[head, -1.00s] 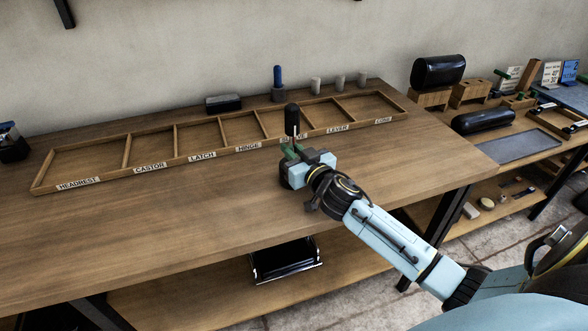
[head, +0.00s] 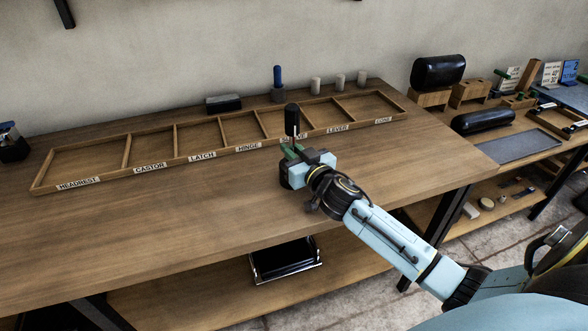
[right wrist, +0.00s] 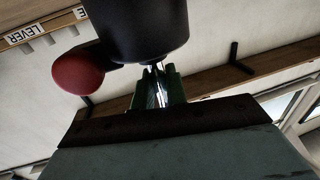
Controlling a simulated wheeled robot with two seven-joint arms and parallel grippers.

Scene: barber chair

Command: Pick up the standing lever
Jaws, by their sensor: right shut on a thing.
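The standing lever (head: 292,118) is upright, with a thick black grip on top and a thin metal shaft below. My right gripper (head: 291,153) is shut on the shaft, below the black grip, in front of the sorting tray. In the right wrist view the black grip (right wrist: 140,28) fills the top, and the shiny shaft sits between the green fingers (right wrist: 160,90). A red rounded knob (right wrist: 78,73) shows beside the grip; I cannot tell whether it belongs to the lever. The lever's lower end is hidden by the gripper. My left gripper is not in view.
The wooden tray (head: 128,158) has labelled compartments, empty as far as I see. Behind it stand a blue-handled tool (head: 278,80), several grey cylinders (head: 315,86) and a dark block (head: 223,103). The workbench (head: 150,230) is clear in front. A second bench with black cushions (head: 438,72) is at right.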

